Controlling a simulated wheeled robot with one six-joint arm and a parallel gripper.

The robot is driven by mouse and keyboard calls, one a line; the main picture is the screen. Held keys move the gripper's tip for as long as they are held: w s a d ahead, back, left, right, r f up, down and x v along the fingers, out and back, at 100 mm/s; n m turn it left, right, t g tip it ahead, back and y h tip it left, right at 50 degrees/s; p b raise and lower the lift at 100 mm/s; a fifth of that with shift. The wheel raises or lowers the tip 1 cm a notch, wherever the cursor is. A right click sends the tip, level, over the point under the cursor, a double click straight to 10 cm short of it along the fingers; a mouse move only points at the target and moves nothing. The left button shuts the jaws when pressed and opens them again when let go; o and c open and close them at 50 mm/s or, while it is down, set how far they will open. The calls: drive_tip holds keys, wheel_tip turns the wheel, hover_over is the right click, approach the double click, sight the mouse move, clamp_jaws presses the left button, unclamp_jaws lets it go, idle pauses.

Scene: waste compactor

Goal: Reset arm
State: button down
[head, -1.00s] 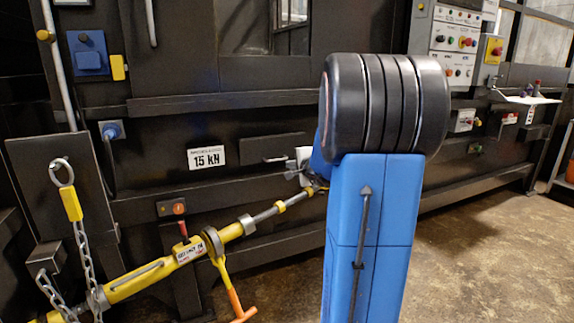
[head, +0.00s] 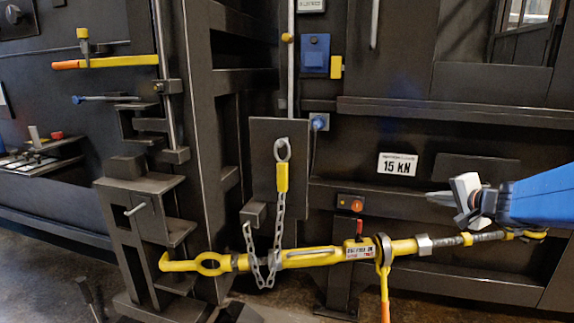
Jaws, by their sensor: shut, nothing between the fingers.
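My blue arm (head: 540,196) comes in from the right edge of the head view. My gripper (head: 432,198) is at its end, with grey and white parts and dark fingers pointing left. The fingers are shut and hold nothing. The gripper is in front of the dark compactor wall, below and right of the "15 KN" label (head: 397,165). It appears above the right part of the yellow tensioner bar (head: 320,256); whether they touch cannot be told.
The yellow bar runs across the lower front, with a hook at its left end. A chain (head: 278,225) with a ring hangs by a dark plate. An orange-tipped handle (head: 385,295) hangs below the bar. A dark bracket stand (head: 140,215) stands left.

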drive_tip(key=s+a+f+n+g+y, duration=0.1)
drive_tip(key=s+a+f+n+g, duration=0.2)
drive_tip(key=s+a, duration=0.5)
drive_tip(key=s+a+f+n+g+y, duration=0.2)
drive_tip(key=s+a+n, duration=0.35)
drive_tip(key=a, duration=0.45)
drive_tip(key=s+d+f+n+g+h, duration=0.1)
drive_tip(key=s+f+n+h, duration=0.1)
drive_tip(key=s, duration=0.7)
drive_tip(key=s+d+f+n+g+h, duration=0.1)
drive_tip(key=s+f+n+g+h, duration=0.1)
drive_tip(key=s, duration=0.7)
wheel_tip(320, 180, down, 2)
drive_tip(key=shift+f+n+h, duration=0.2)
drive_tip(key=shift+n+h, duration=0.2)
drive_tip(key=shift+n, duration=0.05)
drive_tip(key=shift+s, duration=0.1)
